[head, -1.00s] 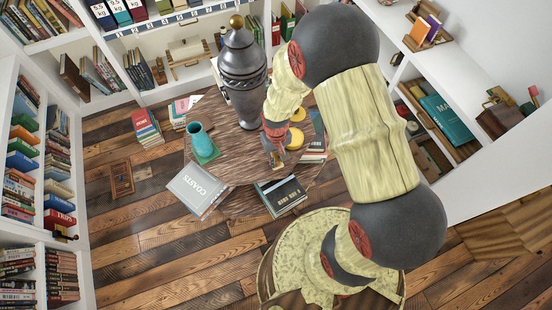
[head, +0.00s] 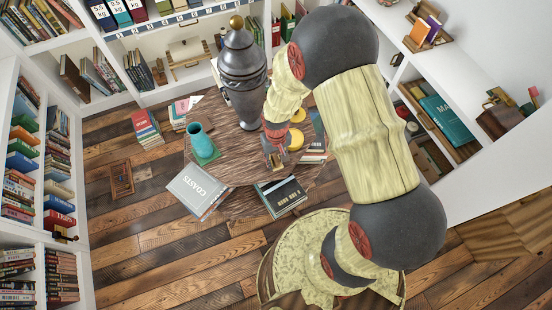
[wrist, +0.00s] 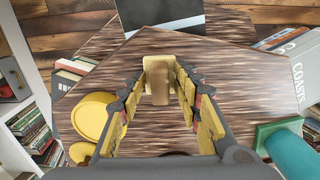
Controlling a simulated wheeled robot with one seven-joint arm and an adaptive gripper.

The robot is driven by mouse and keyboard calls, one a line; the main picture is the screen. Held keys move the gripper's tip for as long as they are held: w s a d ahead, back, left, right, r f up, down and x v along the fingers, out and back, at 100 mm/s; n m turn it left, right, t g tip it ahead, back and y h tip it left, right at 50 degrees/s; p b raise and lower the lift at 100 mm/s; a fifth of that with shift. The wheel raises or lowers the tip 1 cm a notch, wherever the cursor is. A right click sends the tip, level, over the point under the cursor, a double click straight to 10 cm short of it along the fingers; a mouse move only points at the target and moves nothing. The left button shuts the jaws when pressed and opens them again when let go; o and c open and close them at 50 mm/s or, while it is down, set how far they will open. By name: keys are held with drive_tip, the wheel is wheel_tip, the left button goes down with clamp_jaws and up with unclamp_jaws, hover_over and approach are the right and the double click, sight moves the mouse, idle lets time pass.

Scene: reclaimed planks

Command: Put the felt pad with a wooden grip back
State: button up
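The felt pad with a wooden grip appears to be the small tan and yellow block (wrist: 159,88) at my fingertips in the wrist view. Its brown grip faces my camera. My gripper (wrist: 160,78) points down over the round wooden table (wrist: 225,70), with a finger on each side of the block. I cannot tell whether the fingers press on it, or whether it rests on the table. In the head view my gripper (head: 275,156) is low over the table's front middle, and the block is too small there to make out clearly.
A yellow round dish (wrist: 92,114) stands close beside my gripper.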

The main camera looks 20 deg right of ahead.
wheel_tip(320, 180, up, 12)
drive_tip(key=p, duration=0.3)
wheel_tip(320, 180, up, 16)
drive_tip(key=t, duration=0.2)
hover_over(276, 159)
drive_tip(key=s, duration=0.1)
drive_tip(key=s+r+t, duration=0.3)
drive_tip(key=s+r, duration=0.9)
drive_tip(key=r, duration=0.3)
drive_tip(key=shift+s+t, duration=0.3)
drive_tip(key=shift+s, duration=0.1)
wheel_tip(276, 159, down, 4)
drive_tip(key=b, duration=0.4)
drive_tip(key=shift+b, duration=0.3)
